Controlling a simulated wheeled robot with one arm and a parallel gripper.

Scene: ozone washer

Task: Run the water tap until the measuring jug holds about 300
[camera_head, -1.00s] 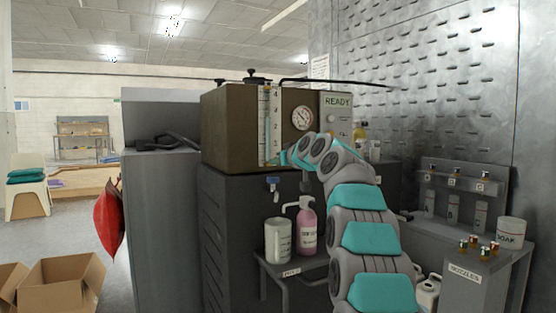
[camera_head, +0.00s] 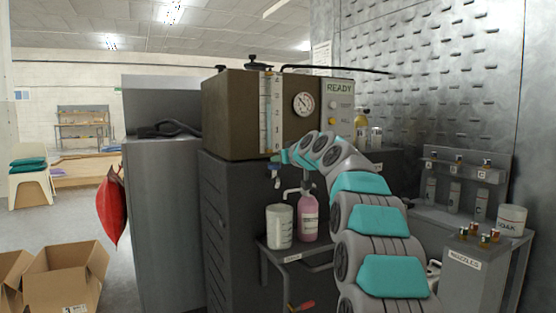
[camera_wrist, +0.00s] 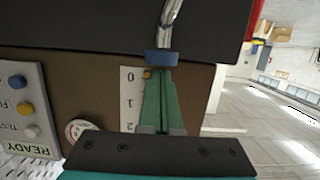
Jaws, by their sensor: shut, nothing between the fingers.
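The measuring jug (camera_head: 279,228) is a pale, upright cup on a small dark stand under the machine's front. I cannot read its level, and no water stream shows. The water tap has a blue handle (camera_wrist: 162,58) and a silver spout (camera_wrist: 171,18) in the wrist view. In the head view, the tap (camera_head: 276,180) sits above the jug, partly hidden by my gripper (camera_head: 277,157). My gripper (camera_wrist: 162,72) is shut and empty, with its green fingertips at the blue handle. I cannot tell whether they touch it.
A pink pump bottle (camera_head: 309,217) stands right beside the jug. The brown machine (camera_head: 232,115) carries a level gauge, a dial (camera_head: 303,104) and a READY panel (camera_head: 339,90). A nozzle box (camera_head: 471,264) and a SOAK tub (camera_head: 511,220) stand at right. Cardboard boxes (camera_head: 62,275) lie at lower left.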

